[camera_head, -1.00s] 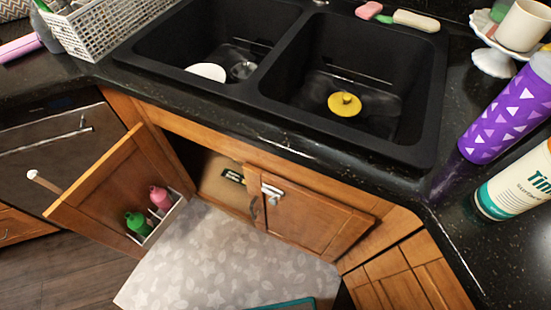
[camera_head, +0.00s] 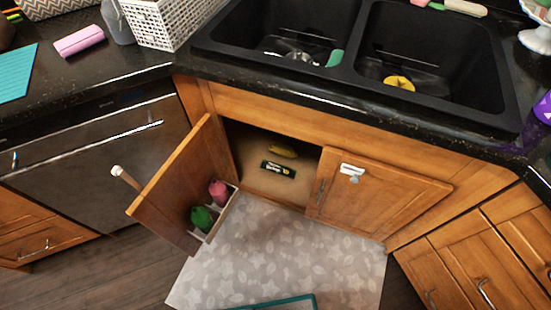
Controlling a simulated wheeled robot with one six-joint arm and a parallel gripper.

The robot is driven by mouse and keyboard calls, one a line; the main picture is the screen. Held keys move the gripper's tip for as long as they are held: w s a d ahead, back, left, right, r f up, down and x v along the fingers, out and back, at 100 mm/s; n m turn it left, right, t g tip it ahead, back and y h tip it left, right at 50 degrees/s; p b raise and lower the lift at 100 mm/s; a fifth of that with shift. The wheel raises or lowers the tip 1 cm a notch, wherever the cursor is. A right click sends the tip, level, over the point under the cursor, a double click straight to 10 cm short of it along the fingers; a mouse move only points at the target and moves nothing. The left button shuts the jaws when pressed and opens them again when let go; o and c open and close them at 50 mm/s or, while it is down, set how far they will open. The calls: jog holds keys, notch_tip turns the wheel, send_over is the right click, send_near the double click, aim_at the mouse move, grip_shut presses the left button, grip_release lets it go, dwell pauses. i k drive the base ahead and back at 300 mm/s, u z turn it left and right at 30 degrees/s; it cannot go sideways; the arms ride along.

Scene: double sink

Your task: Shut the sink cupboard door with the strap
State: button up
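The left wooden cupboard door (camera_head: 168,195) under the sink stands open, swung out toward the lower left. A pale strip with a white end (camera_head: 118,171) sticks out from its outer side; I cannot tell for sure whether it is the strap. The opening between the doors shows the cupboard floor. My gripper is not in view.
A rack inside the open door holds a green bottle (camera_head: 203,218) and a pink bottle (camera_head: 219,191). A dark box (camera_head: 279,168) and a yellow item lie in the cupboard. A patterned mat (camera_head: 280,250) covers the floor in front. A dishwasher (camera_head: 90,165) stands at left.

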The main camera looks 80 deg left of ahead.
aim_at(164, 207)
jog(key=k, duration=1.55)
jog(key=u, duration=2.05)
jog(key=i, duration=0.45)
jog(key=u, duration=0.45)
jog(key=k, duration=0.7)
jog(key=z, duration=0.25)
jog(key=i, duration=0.35)
